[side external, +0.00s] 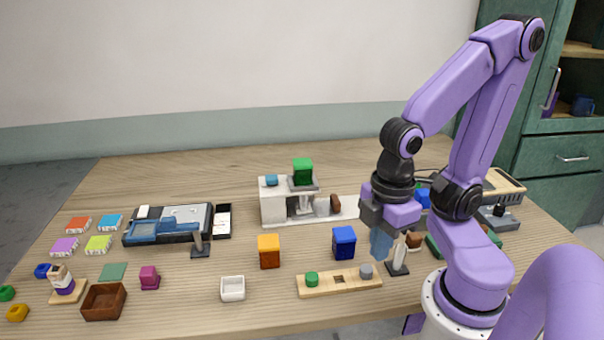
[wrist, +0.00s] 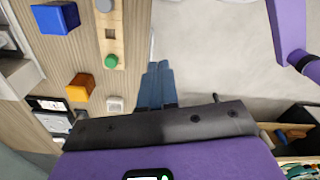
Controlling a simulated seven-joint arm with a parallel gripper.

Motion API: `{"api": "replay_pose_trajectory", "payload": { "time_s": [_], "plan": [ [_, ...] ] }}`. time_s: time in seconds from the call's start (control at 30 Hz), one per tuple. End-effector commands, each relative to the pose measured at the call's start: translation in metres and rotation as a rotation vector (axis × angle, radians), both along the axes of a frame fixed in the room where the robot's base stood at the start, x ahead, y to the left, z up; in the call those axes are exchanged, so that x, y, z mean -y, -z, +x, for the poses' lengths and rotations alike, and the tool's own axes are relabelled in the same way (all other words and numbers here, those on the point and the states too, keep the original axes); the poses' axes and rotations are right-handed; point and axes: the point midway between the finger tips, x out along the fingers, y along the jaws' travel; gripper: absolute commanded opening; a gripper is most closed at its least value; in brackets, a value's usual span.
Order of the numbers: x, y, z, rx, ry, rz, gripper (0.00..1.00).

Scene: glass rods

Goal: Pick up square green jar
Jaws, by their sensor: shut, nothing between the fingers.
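A square green jar-like block (side external: 303,170) sits on top of a white and grey stand (side external: 273,205) toward the back middle of the table. I take it as the square green jar; I cannot make it out in the wrist view. My gripper (side external: 380,248) is to its right and nearer the camera, pointing down, apart from it. In the wrist view my gripper's blue fingers (wrist: 158,70) are together with nothing between them.
A blue jar (side external: 344,242) and an orange jar (side external: 268,251) stand in front of the stand. A black-and-blue device (side external: 170,224) is further left.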

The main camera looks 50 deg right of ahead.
Motion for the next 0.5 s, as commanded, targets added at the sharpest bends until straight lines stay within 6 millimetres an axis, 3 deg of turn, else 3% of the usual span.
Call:
{"api": "replay_pose_trajectory", "payload": {
  "time_s": [0.47,0.5],
  "plan": [
    [0.0000,0.0000,0.0000,0.000,0.000,0.000,0.00],
    [0.0000,0.0000,0.0000,0.000,0.000,0.000,0.07]
  ]
}}
